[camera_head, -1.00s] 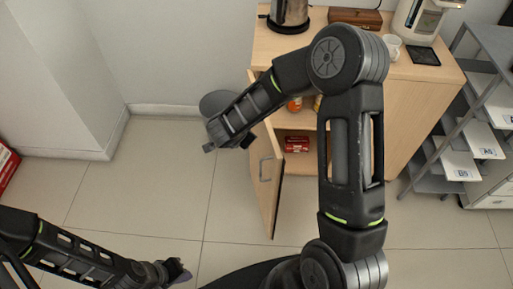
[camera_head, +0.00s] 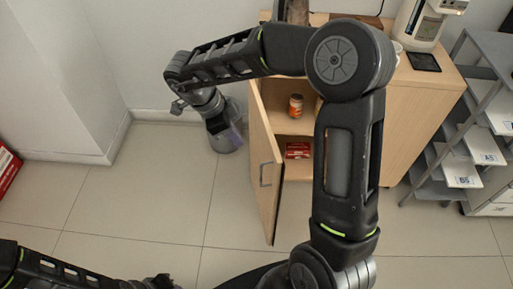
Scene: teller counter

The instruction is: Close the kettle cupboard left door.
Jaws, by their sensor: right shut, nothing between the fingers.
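The kettle cupboard (camera_head: 420,95) is a light wood cabinet against the back wall. Its left door (camera_head: 264,208) stands wide open, jutting out toward me, with a grey bar handle (camera_head: 265,173). My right arm reaches up across the cupboard front and bends left past the door. My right gripper (camera_head: 228,140) points down on the left, outer side of the door, apart from it. It is shut and empty; its fingertips are hard to make out. My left gripper (camera_head: 161,283) is at the bottom edge, partly cut off, its jaws unclear.
Inside the cupboard are an orange-labelled jar (camera_head: 295,105) and a red box (camera_head: 297,150). A kettle (camera_head: 293,12), mostly hidden by my arm, and a coffee machine (camera_head: 420,22) stand on top. A grey shelf rack (camera_head: 470,130) is at right. The floor left of the door is clear.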

